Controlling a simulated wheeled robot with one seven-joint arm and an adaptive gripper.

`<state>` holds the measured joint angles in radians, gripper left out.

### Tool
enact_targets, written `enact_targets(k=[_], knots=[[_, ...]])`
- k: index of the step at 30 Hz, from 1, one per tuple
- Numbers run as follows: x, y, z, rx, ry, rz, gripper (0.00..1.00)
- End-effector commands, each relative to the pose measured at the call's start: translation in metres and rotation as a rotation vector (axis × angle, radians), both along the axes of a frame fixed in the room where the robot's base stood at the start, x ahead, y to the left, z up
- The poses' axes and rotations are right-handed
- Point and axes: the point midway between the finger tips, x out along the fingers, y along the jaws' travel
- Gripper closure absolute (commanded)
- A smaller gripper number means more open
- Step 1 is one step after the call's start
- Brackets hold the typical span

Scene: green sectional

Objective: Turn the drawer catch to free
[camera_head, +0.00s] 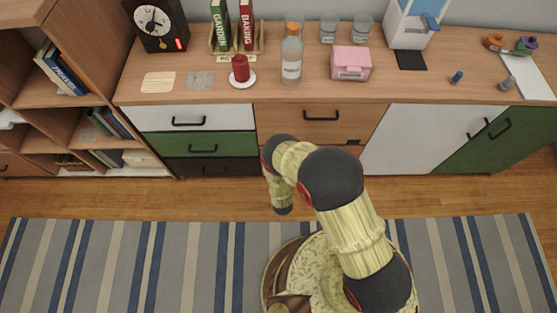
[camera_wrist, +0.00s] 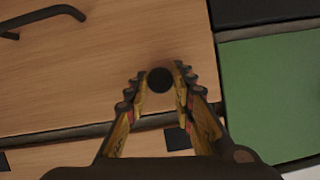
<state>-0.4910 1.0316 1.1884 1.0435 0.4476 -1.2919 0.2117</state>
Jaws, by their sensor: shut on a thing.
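The drawer catch (camera_wrist: 160,80) shows in the wrist view as a dark round knob on the face of a wood-fronted drawer (camera_wrist: 100,75). It lies near the drawer's right edge in that view. My gripper (camera_wrist: 161,82) is shut on the catch, with one finger on each side of the knob. The knob's end faces the camera, and I cannot tell how far it is turned. In the head view my arm hides my gripper and the catch. The wood-fronted upper drawer (camera_head: 290,117) shows behind the arm there.
In the wrist view a dark bar handle (camera_wrist: 45,20) sits at upper left and a green drawer front (camera_wrist: 270,95) at right. In the head view a bottle (camera_head: 291,60), a pink box (camera_head: 350,65) and a red candle (camera_head: 240,70) stand on the cabinet top. A striped rug (camera_head: 130,265) covers the floor.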

Motion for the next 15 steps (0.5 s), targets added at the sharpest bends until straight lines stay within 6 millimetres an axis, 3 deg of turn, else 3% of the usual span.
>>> enact_targets(k=[15], knots=[[-0.0004,0.0013,-0.0009,-0.157,0.007,0.002,1.0]])
